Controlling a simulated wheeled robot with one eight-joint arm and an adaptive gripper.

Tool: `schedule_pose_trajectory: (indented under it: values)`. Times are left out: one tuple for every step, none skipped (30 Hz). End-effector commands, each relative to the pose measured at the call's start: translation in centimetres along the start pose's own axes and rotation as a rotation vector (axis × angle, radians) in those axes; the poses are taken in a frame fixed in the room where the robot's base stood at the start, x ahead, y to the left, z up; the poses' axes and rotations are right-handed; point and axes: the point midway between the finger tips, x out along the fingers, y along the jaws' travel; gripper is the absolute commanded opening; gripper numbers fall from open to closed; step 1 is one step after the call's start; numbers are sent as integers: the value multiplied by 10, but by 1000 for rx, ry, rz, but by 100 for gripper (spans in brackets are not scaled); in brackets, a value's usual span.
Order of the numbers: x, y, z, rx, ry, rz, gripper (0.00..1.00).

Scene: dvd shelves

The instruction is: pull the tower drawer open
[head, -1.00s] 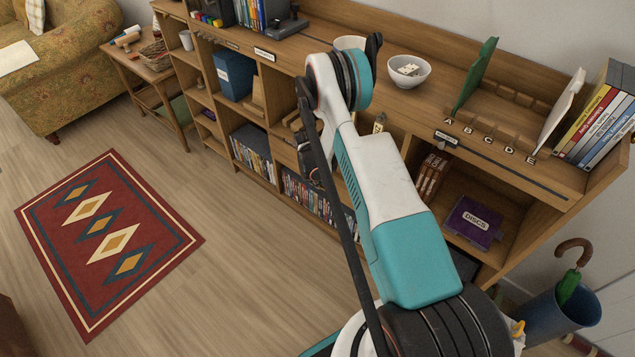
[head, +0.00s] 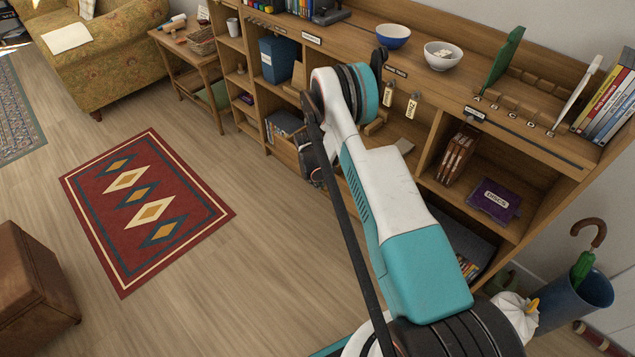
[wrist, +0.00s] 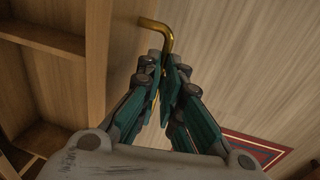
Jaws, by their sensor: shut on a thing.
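In the wrist view my gripper (wrist: 165,72) is shut on a brass bar handle (wrist: 157,27). The handle bends over at its top and meets a pale upright wooden panel, which looks like the tower drawer's front (wrist: 128,55). In the head view my gripper (head: 312,168) is low at the front of the shelf unit, partly hidden by my arm. A wooden front (head: 283,152) shows just left of it, below a row of discs. How far the drawer stands out is hard to tell, as my arm covers much of that part.
The long wooden shelf unit (head: 340,48) bears a blue bowl (head: 393,37), a white bowl (head: 443,55) and upright cases. Open floor lies left of my arm, with a red rug (head: 147,208) and a brown leather seat (head: 35,290). A blue bin (head: 570,305) stands at right.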

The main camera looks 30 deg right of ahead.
Motion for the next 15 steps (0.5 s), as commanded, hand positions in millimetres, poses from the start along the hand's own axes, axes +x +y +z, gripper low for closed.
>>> schedule_pose_trajectory:
  values:
    - [0, 0, 0, 0, 0, 0, 0]
    - [0, 0, 0, 0, 0, 0, 0]
    - [0, 0, 0, 0, 0, 0, 0]
    - [0, 0, 0, 0, 0, 0, 0]
    - [0, 0, 0, 0, 0, 0, 0]
    - [0, 0, 0, 0, 0, 0, 0]
    - [0, 0, 0, 0, 0, 0, 0]
    - [0, 0, 0, 0, 0, 0, 13]
    - [0, 0, 0, 0, 0, 0, 22]
    - [0, 0, 0, 0, 0, 0, 28]
    - [0, 0, 0, 0, 0, 0, 28]
    - [0, 0, 0, 0, 0, 0, 28]
    - [0, 0, 0, 0, 0, 0, 28]
    - [0, 0, 0, 0, 0, 0, 28]
    - [0, 0, 0, 0, 0, 0, 28]
